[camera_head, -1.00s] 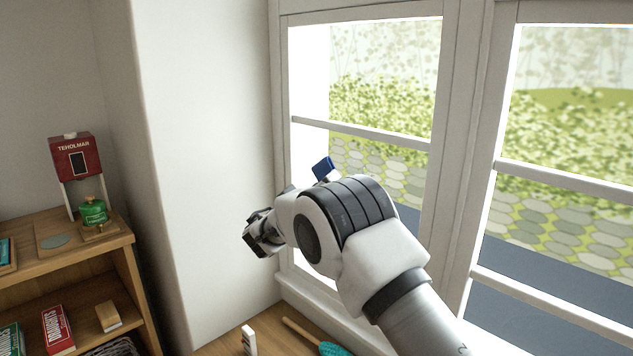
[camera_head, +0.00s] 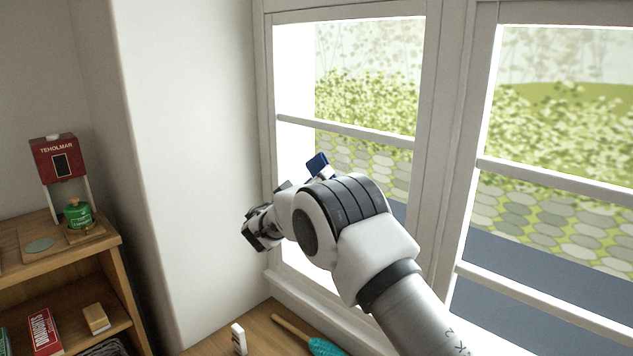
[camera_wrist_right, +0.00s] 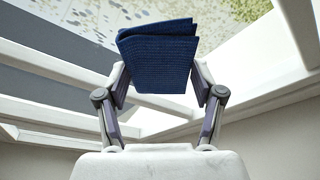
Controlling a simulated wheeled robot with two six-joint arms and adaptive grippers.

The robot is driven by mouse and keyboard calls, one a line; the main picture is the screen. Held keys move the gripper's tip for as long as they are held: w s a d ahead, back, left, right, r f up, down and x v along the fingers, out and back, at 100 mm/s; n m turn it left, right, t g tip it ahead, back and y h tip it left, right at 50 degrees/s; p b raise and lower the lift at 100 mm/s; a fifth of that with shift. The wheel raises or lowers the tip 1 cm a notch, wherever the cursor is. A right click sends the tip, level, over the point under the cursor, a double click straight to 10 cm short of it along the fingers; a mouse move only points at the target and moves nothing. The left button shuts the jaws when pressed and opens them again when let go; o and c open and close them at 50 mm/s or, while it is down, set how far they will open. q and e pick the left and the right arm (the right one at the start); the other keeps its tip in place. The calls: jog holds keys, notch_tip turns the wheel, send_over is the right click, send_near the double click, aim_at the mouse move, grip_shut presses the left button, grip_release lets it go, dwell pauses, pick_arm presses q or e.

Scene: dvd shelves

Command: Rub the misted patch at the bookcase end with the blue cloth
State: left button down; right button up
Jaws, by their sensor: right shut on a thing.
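A folded blue cloth (camera_wrist_right: 158,62) is held between the fingers of my right gripper (camera_wrist_right: 160,88) in the right wrist view. In the head view only part of the cloth (camera_head: 318,165) shows above my right arm, in front of the left window; my arm hides most of the right gripper there. From these views I cannot tell whether the cloth touches the glass. The left window pane (camera_head: 368,75) is bright with greenery behind it. I cannot make out a misted patch for certain. My left gripper is not in view.
A white upright item (camera_head: 239,338) and a turquoise brush (camera_head: 325,346) lie on the wooden surface below the window.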

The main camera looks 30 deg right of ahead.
jog(key=shift+w+d+b, duration=0.3)
jog(key=shift+d+b, duration=0.5)
jog(key=shift+d, duration=0.1)
